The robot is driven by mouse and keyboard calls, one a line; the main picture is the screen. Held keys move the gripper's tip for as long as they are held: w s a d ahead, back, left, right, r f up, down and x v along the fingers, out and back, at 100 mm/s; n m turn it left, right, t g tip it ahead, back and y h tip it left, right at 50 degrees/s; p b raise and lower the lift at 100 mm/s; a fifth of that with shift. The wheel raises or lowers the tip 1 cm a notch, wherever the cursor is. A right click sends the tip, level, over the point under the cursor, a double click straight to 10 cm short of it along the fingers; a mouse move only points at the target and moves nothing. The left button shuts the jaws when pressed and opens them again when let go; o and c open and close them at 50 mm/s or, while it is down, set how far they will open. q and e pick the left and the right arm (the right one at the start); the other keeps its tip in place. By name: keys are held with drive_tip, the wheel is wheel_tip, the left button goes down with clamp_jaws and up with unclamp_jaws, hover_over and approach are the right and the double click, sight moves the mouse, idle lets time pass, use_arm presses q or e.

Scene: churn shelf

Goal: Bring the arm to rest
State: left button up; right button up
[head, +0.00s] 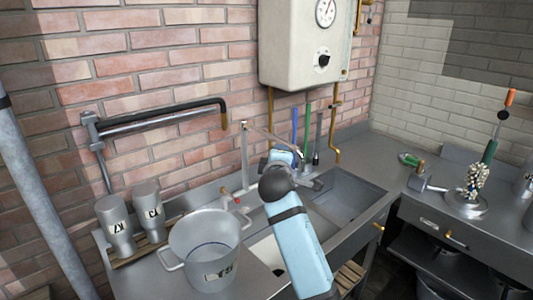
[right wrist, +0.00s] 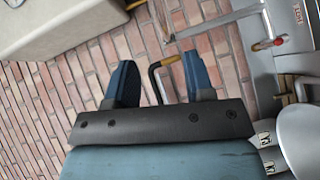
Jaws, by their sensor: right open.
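My right arm comes in from the bottom of the head view and reaches over the sink, its light blue link in front of the basins. Its gripper (head: 284,157) is mostly hidden behind the dark wrist joint there. In the right wrist view the two blue fingers of my right gripper (right wrist: 161,80) stand wide apart with nothing between them. Beyond them is the brick wall. My left gripper is not in view.
A metal pot (head: 205,255) and two labelled canisters (head: 115,225) stand left of the sink (head: 350,195). A faucet (head: 245,160) rises close to my arm. A white boiler (head: 305,45) hangs above. A cluttered counter (head: 500,215) is at right.

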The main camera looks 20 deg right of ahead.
drive_tip(key=shift+f, duration=0.1)
drive_tip(key=s+f+m+y+p, duration=0.1)
drive_tip(key=s+f+y, duration=0.15)
drive_tip(key=f, duration=0.45)
drive_tip(key=s+f+y+p, duration=0.1)
drive_tip(key=s+f, duration=0.3)
drive_tip(key=f, duration=0.2)
drive_tip(key=s+a+f+m+g+y+p, duration=0.1)
drive_tip(key=s+f+m, duration=0.1)
drive_tip(key=s+f, duration=0.4)
drive_tip(key=s+a+f+m+g+y+p, duration=0.1)
drive_tip(key=s+f, duration=0.6)
drive_tip(key=s, duration=0.9)
drive_tip(key=s+a+f+m+g+y+p, duration=0.1)
drive_tip(key=s+f+m, duration=0.4)
drive_tip(key=s, duration=0.6)
drive_tip(key=shift+s+a+f+g+y+p, duration=0.15)
drive_tip(key=shift+s+f+g+y+p, duration=0.15)
drive_tip(key=shift+f+g+y+p, duration=0.7)
